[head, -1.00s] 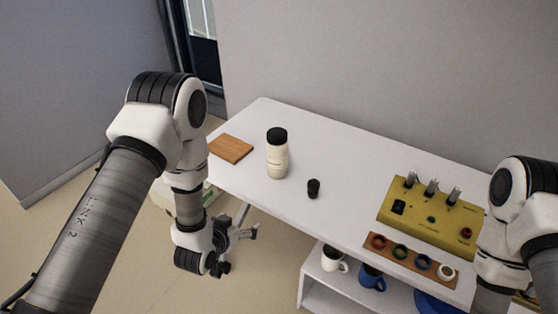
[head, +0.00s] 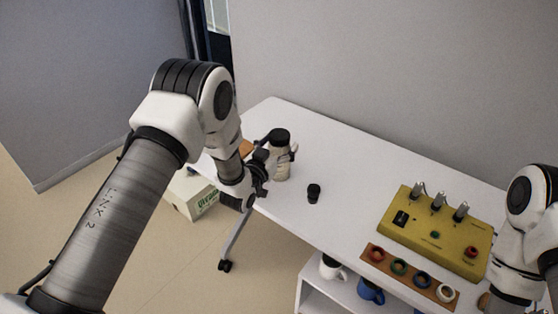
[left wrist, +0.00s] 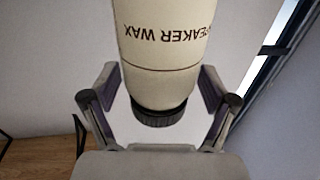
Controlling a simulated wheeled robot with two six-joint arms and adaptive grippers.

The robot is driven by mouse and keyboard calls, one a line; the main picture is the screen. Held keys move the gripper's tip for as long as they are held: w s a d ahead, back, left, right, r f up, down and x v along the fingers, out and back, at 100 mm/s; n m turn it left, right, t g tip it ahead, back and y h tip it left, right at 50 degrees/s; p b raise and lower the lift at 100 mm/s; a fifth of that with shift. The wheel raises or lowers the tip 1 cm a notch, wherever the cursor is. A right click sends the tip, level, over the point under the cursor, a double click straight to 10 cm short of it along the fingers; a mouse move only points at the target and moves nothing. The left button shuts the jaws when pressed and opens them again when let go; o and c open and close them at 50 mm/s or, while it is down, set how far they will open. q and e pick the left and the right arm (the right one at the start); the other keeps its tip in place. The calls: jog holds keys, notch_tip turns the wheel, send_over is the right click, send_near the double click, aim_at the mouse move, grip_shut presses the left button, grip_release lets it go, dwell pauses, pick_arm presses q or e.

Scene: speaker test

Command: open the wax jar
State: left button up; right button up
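The wax jar (head: 283,171) is a cream cylinder with a black lid (head: 280,135), standing upright on the white table (head: 345,165). In the left wrist view the jar (left wrist: 158,60) appears upside down, with "SPEAKER WAX" lettering and its dark ribbed lid (left wrist: 158,117) lowest in the picture. My left gripper (head: 278,153) is at the jar's upper part, with one finger on each side of it. In the wrist view the left gripper (left wrist: 161,92) is spread wide, and narrow gaps seem to show beside the jar. My right gripper is out of view; only the right arm shows.
A wooden block (head: 246,148) lies behind my left gripper. A yellow switch box (head: 435,232) and a board with coloured rings (head: 410,277) occupy the table's right. Mugs (head: 370,290) sit on the shelf below.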

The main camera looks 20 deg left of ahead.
pick_arm(q)
jog(key=c, duration=1.1)
grip_shut()
jog(key=shift+r, duration=0.1)
